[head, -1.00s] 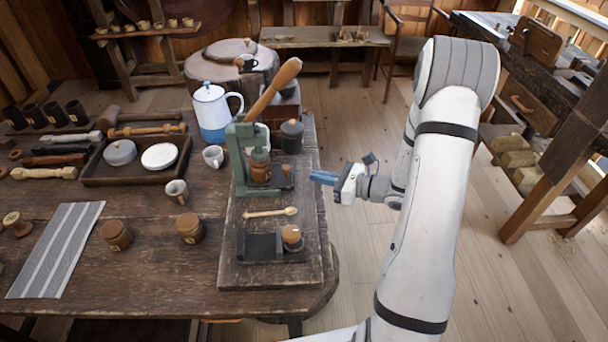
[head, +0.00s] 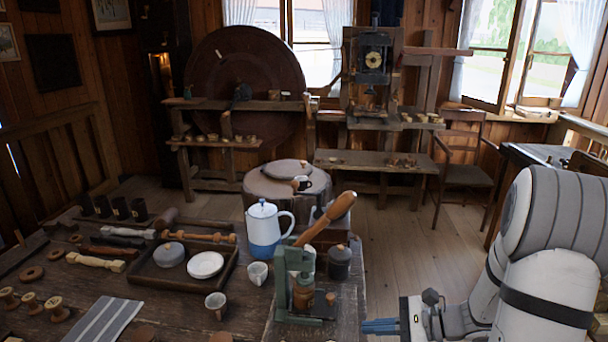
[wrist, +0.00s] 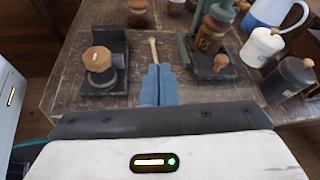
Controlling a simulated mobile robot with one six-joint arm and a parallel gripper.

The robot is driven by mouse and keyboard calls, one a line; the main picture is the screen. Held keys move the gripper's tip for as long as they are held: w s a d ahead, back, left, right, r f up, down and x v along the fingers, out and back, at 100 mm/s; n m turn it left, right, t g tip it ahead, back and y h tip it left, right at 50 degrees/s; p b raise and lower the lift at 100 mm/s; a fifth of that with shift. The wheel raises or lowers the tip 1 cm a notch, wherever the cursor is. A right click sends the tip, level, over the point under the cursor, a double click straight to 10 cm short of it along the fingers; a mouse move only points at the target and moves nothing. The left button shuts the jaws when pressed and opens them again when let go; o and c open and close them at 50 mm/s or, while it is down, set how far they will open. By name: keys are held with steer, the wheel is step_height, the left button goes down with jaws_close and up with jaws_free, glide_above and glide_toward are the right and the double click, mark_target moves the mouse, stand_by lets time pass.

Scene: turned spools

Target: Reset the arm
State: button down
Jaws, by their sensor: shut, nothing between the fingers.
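My gripper (head: 381,326) shows in the head view at the bottom, just right of the table's right edge, with its blue fingers pointing left. The fingers (wrist: 158,86) are together in the wrist view, with nothing between them. Beyond their tips lies a wooden spoon (wrist: 153,49) on the board. The press also shows in the wrist view (wrist: 184,50).
A dark stand with a wooden-topped piece (wrist: 98,60) is left of the fingers. A blue-white pot (head: 264,230), cups, a dark lidded canister (head: 339,262) and a tray (head: 148,275) stand on the table. Open floor (head: 385,240) lies behind my gripper.

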steer(key=s+r+n+g+h+p, duration=0.1)
steer(key=s+r+n+h+p, duration=0.1)
steer(key=s+r+n+h, duration=1)
steer(key=s+a+n+h, duration=0.1)
steer(key=s+n, duration=0.1)
steer(key=n, duration=0.5)
